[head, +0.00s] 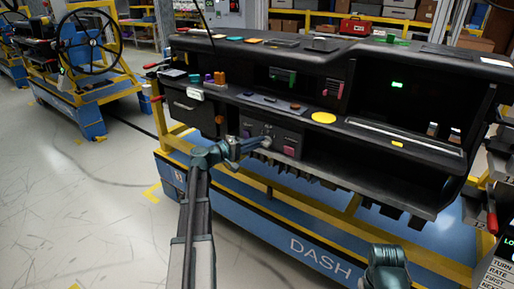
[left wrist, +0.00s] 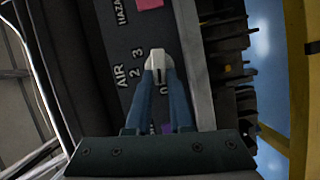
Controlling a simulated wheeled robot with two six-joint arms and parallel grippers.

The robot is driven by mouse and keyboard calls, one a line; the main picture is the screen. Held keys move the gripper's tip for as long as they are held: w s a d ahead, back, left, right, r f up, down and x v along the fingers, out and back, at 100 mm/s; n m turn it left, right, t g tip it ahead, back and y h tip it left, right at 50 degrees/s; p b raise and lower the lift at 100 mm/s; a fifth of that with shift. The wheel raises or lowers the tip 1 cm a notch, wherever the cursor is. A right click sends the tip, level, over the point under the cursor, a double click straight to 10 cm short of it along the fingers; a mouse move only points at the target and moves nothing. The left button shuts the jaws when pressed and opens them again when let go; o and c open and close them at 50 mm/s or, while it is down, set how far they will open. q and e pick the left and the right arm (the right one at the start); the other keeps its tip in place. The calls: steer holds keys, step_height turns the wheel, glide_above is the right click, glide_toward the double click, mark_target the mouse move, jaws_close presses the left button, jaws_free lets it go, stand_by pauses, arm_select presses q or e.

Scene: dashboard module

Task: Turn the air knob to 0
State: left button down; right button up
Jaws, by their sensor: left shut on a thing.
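The air knob (left wrist: 158,58) is a pale grip piece on the dark panel in the left wrist view. The word AIR and the digits 2 and 3 stand beside it, and a 0 shows between my fingers. My left gripper (left wrist: 158,76) is shut on the knob, one finger on each side. I cannot tell surely which digit the knob points to. In the head view my left gripper (head: 262,141) reaches the lower front panel of the dashboard (head: 335,201) and largely hides the knob. My right gripper's fingers are not in view.
A pink button (head: 289,151) by the HAZARD label sits right of the left gripper, and a purple piece (head: 246,131) lies left of it. The dashboard's shelf edge overhangs the panel. A blue and yellow stand (head: 300,241) carries the dashboard. The floor at left is open.

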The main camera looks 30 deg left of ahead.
arm_select(q)
steer(key=shift+w+d+f+n+b, duration=0.1)
steer(key=shift+w+n+b, duration=0.15)
steer(key=shift+n+b, duration=0.3)
steer(key=shift+n+t, duration=0.25)
steer(key=shift+t, duration=0.05)
steer(key=c, duration=0.8)
jaws_free()
steer(key=shift+d, duration=0.1)
steer(key=shift+w, duration=0.1)
steer(key=v, duration=1.4)
steer(key=shift+w+f, duration=0.1)
steer(key=shift+w, duration=0.05)
